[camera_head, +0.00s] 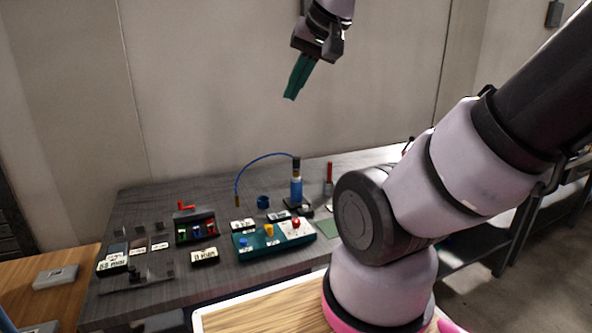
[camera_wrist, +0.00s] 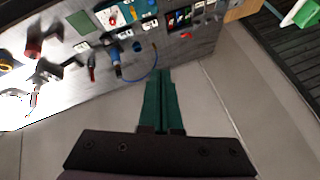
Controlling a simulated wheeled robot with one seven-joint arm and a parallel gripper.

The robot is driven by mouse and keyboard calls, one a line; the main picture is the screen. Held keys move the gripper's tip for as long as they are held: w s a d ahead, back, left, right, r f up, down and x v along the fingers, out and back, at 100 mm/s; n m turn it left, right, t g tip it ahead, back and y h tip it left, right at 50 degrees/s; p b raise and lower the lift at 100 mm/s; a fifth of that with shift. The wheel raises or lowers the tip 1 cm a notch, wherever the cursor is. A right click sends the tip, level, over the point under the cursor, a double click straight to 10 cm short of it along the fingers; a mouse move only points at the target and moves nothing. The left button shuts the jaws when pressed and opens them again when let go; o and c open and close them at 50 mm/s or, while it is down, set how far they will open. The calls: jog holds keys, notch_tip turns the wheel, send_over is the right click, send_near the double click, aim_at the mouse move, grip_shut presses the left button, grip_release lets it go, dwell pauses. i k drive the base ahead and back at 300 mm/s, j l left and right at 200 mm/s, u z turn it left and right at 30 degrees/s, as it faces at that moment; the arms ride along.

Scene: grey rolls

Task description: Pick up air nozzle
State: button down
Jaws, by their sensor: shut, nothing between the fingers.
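A blue bottle-like cylinder (camera_head: 296,188) with a dark top stands upright on the grey bench. A thin blue hose (camera_head: 262,158) arches left from its top and hangs down to a brass-coloured tip (camera_head: 237,200), which looks like the air nozzle. In the wrist view the cylinder (camera_wrist: 115,54) and the hose (camera_wrist: 146,77) show above my fingers. My gripper (camera_head: 290,96), with green fingers, is high above the bench near the back wall, apart from everything. Its fingers (camera_wrist: 160,78) are together with nothing between them.
The grey bench (camera_head: 150,205) holds a blue ring (camera_head: 263,202), a green-and-white board (camera_head: 275,238), a dark box with coloured pieces (camera_head: 195,228) and several labelled blocks. A red upright tool (camera_head: 329,172) stands right of the cylinder. The air around my gripper is clear.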

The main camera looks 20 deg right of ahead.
aim_at(296, 160)
jog(key=i+l, duration=0.2)
jog(key=l, duration=0.2)
jog(key=i+l, duration=0.2)
jog(key=l, duration=0.2)
jog(key=i+l, duration=0.15)
jog(key=l, duration=0.25)
